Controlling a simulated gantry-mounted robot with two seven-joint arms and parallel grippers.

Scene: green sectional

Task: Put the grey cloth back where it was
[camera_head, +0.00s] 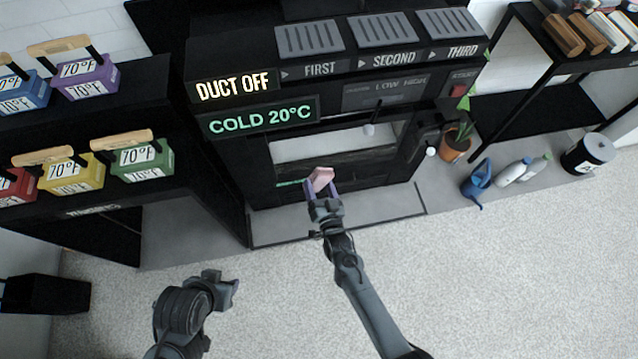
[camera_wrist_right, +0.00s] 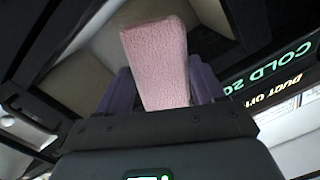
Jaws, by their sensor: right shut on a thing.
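My right gripper (camera_head: 322,188) is shut on a pink, fuzzy, block-shaped thing (camera_head: 320,178), held in front of the lower part of a black cabinet (camera_head: 300,190). In the right wrist view the pink thing (camera_wrist_right: 157,62) stands up between the two purple fingers (camera_wrist_right: 160,88). I see no cloth that is clearly grey; whether the pink thing is a folded cloth I cannot tell. My left gripper (camera_head: 226,287) is low at the left, over the floor, away from the cabinet, with nothing visible in it; its finger opening is unclear.
The cabinet has an opening with a pale interior (camera_head: 335,143), "DUCT OFF" and "COLD 20°C" signs (camera_head: 258,119), and vents on top. Coloured 70°F blocks (camera_head: 148,160) fill the left shelves. A potted plant (camera_head: 455,145), blue watering can (camera_head: 478,180) and bottles (camera_head: 513,170) stand right. Floor is clear.

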